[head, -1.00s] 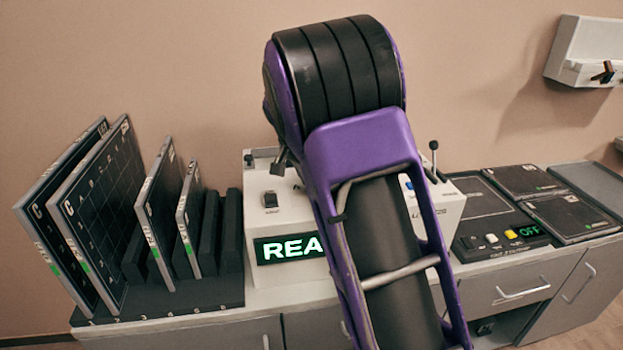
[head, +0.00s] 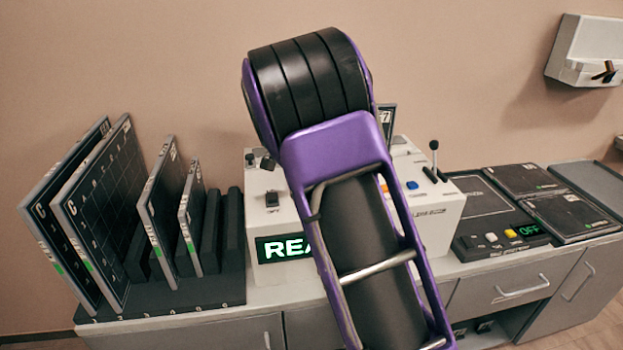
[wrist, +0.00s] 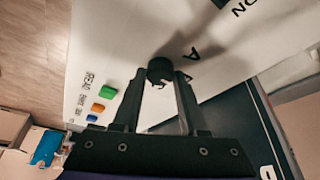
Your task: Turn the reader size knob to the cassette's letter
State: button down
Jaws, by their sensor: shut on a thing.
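The white reader (head: 430,215) stands on the counter behind my purple arm. Its lit display (head: 285,248) shows "REA", the rest hidden. In the wrist view, my gripper (wrist: 160,82) is shut on a round black knob (wrist: 160,67) on the reader's white panel (wrist: 120,40), a finger on each side. The head view hides my gripper behind the arm. A dark plate with a grey edge (wrist: 245,120) lies right of the gripper, perhaps the cassette; its letter is unclear.
Green (wrist: 108,92), orange (wrist: 97,108) and blue (wrist: 91,117) buttons sit left of my gripper. A rack (head: 225,290) of upright cassettes stands at left. A black station (head: 505,240) reading "OFF" is at right. A lever (head: 434,160) rises from the reader.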

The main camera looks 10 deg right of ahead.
jog(key=shift+c, duration=2.2)
grip_release()
jog(key=shift+r, duration=0.1)
jog(key=p+v, duration=0.2)
jog(key=v, duration=1.5)
jog(key=shift+w+r, duration=0.1)
jog(key=shift+r, duration=0.1)
